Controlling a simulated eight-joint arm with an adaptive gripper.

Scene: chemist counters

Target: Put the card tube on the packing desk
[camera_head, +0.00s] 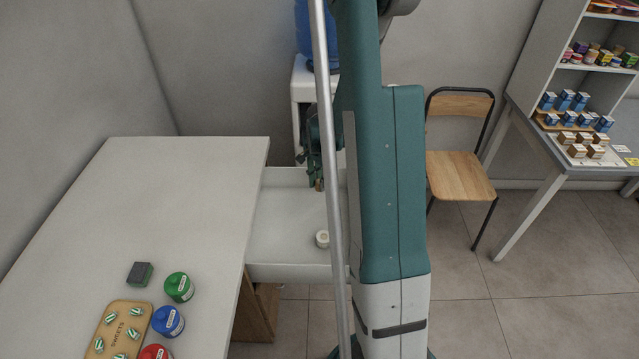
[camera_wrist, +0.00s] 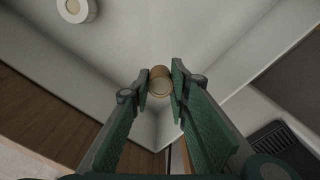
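My gripper (camera_wrist: 160,84) has both fingers against the sides of a brown tube with a pale round end, the card tube (camera_wrist: 160,81), in the wrist view. In the head view, my gripper (camera_head: 317,181) hangs over a white, low-walled surface (camera_head: 280,222), with a small bit of the tan tube (camera_head: 319,184) at its fingertips. My arm hides part of that area. A white table (camera_head: 185,195) stands at left and a grey-topped desk (camera_head: 560,155) at right; no label shows which is the packing desk.
A white roll (camera_head: 322,239) lies on the low-walled surface, near my gripper. A chair (camera_head: 460,175) stands right of my arm.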

